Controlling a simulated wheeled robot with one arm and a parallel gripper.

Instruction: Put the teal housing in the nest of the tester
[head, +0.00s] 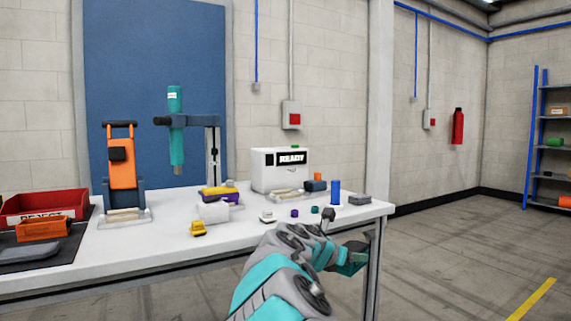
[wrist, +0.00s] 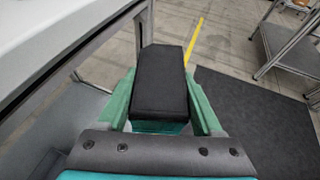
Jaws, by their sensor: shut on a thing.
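My gripper (wrist: 165,105) is shut on a block with a black top and a teal lower side, the teal housing (wrist: 160,127); the green fingers lie along both its sides. In the head view my gripper (head: 352,262) is beyond the front right edge of the table, and my wrist mostly hides the held housing. The tester (head: 277,158) is a white box with a lit READY display at the back of the table. A pale low fixture, apparently its nest (head: 290,194), lies in front of it; its inside is too small to make out.
The white table (head: 150,250) also holds an orange toggle fixture (head: 122,172), a teal driver on a stand (head: 176,125) and a red reject bin (head: 45,205). A blue cylinder (head: 334,192), a grey block (head: 359,200) and several small parts lie near the tester.

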